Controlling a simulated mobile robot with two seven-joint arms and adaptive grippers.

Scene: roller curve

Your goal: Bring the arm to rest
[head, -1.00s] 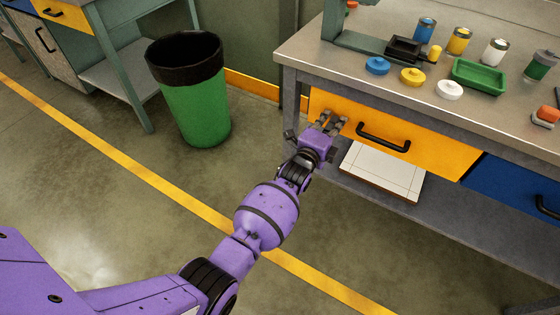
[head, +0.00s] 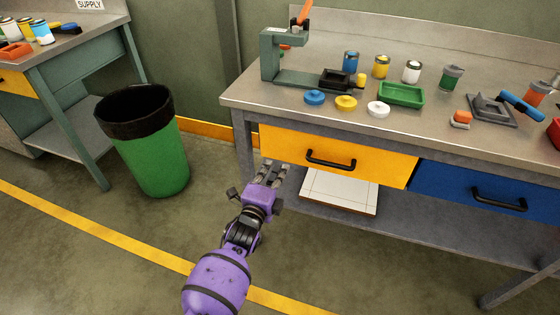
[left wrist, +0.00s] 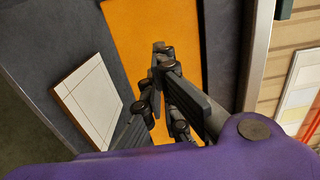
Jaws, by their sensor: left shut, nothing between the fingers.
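My left gripper (head: 274,166) is on a purple arm that comes up from the bottom of the head view. It is shut and empty. In the head view it appears just below the left end of the yellow drawer (head: 295,148), left of the drawer's black handle (head: 330,160). In the left wrist view the dark fingers (left wrist: 160,58) appear in front of the orange-yellow drawer front (left wrist: 130,28). I cannot tell the exact gap to the drawer. My right gripper is in neither view.
The workbench (head: 235,95) carries a green tray (head: 402,95), lids, cans and a press (head: 275,55). A blue drawer (head: 450,180) is at right. A white panel (head: 340,192) lies on the lower shelf. A green bin (head: 150,155) stands left. Floor around the yellow line (head: 95,232) is clear.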

